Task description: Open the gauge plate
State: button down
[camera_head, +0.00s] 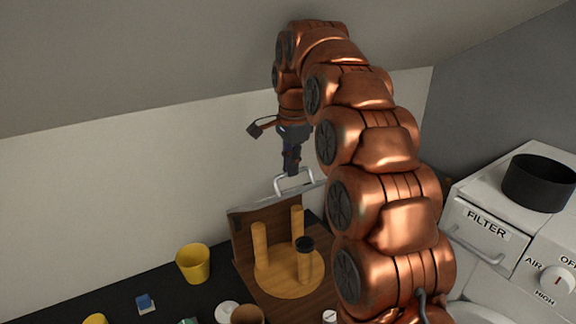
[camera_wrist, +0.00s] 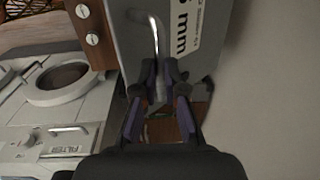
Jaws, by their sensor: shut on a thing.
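The gauge plate is a grey panel (camera_wrist: 131,42) with a white label reading "mm" in the wrist view. In the head view I take it to be the raised panel (camera_head: 243,230), standing steeply with its brown face towards the camera and a grey top edge. A bright metal bar handle (camera_head: 280,183) sits at its top edge; it also shows in the wrist view (camera_wrist: 155,38). My gripper (camera_head: 292,172) is shut on the handle, its dark fingers (camera_wrist: 161,92) on either side of the bar. The fingers hide part of the handle.
A round wooden stand with pegs (camera_head: 275,285) stands before the panel. A yellow cup (camera_head: 193,264) is on the dark top to the left. A white FILTER unit (camera_head: 492,231) with a black pot (camera_head: 540,182) is at right. A pale wall lies close behind.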

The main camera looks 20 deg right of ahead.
jog(key=shift+a+f, duration=0.1)
dwell(0.3)
jog(key=c, duration=1.2)
grip_release()
jog(key=shift+w, duration=0.1)
